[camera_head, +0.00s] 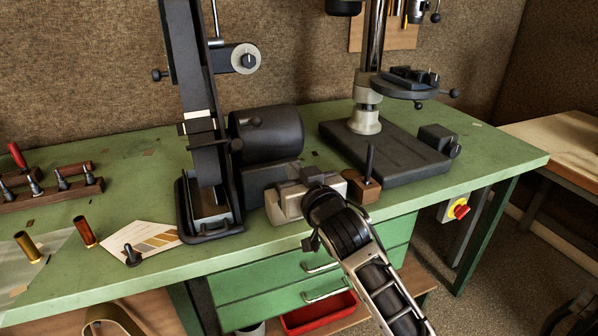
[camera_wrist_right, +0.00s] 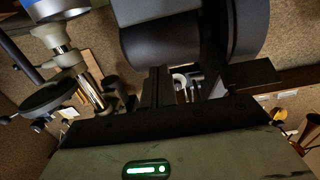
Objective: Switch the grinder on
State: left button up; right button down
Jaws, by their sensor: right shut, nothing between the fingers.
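The belt grinder (camera_head: 205,165) stands on the green bench left of centre, with its dark motor (camera_head: 268,133) on its right side. My right gripper (camera_head: 316,200) is over the bench's front edge, in front of the motor, shut and empty. Its dark fingers show together in the right wrist view (camera_wrist_right: 157,88), near the motor (camera_wrist_right: 190,38). My left gripper is out of view.
A small vise (camera_head: 290,197) and a wooden block with a dark peg (camera_head: 364,186) are close by my right gripper. The drill press base (camera_head: 395,155) is to the right. Drawers (camera_head: 285,280) are below.

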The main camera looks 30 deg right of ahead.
jog(key=shift+s+a+r, duration=0.1)
jog(key=shift+s+r, duration=0.15)
jog(key=shift+s, duration=0.3)
jog(key=shift+s+a+r, duration=0.1)
jog(key=shift+s+r, duration=0.15)
jog(key=shift+s, duration=0.25)
jog(key=s+a+f+n+g+y, duration=0.1)
jog(key=s+a+f+g, duration=0.2)
jog(key=f, duration=0.5)
jog(key=s+a+f+n+y, duration=0.2)
jog(key=s+a+f, duration=0.15)
jog(key=f, duration=0.55)
jog(key=s+a+f+g+y, duration=0.1)
jog(key=s+a+f+g, duration=0.1)
jog(key=s+f, duration=0.4)
jog(key=s+a+f+n+g+y, duration=0.1)
jog(key=s+a+f, duration=0.3)
jog(key=s, duration=0.5)
notch_tip(320, 180, down, 2)
jog(key=shift+a+f+g, duration=0.25)
jog(key=shift+g, duration=0.25)
